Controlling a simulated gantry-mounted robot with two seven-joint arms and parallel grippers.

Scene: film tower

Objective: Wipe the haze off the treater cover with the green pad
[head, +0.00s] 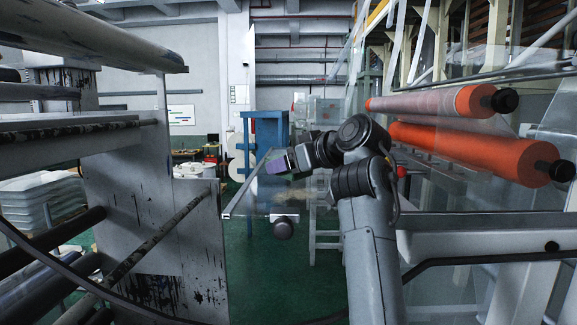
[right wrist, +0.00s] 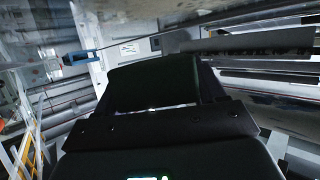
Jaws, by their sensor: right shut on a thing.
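My right gripper (head: 287,160) reaches in from the right in the head view and is shut on the pad (head: 276,165). The pad's visible face looks purple-grey there. In the right wrist view the pad (right wrist: 154,82) is a very dark, greenish-black block between the fingers (right wrist: 155,107). A clear, see-through panel lies behind and below the gripper, with a pale brownish smear (head: 296,198) showing in that area. I cannot tell for sure whether this is the treater cover and its haze, or whether the pad touches it. My left gripper is not in view.
Two orange rolls (head: 440,125) sit at the right. An ink-spattered machine frame (head: 135,200) with rollers stands at the left. A round dark knob (head: 283,229) is below my right gripper. A blue cabinet (head: 266,135) stands behind. Green floor (head: 265,285) shows between the machines.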

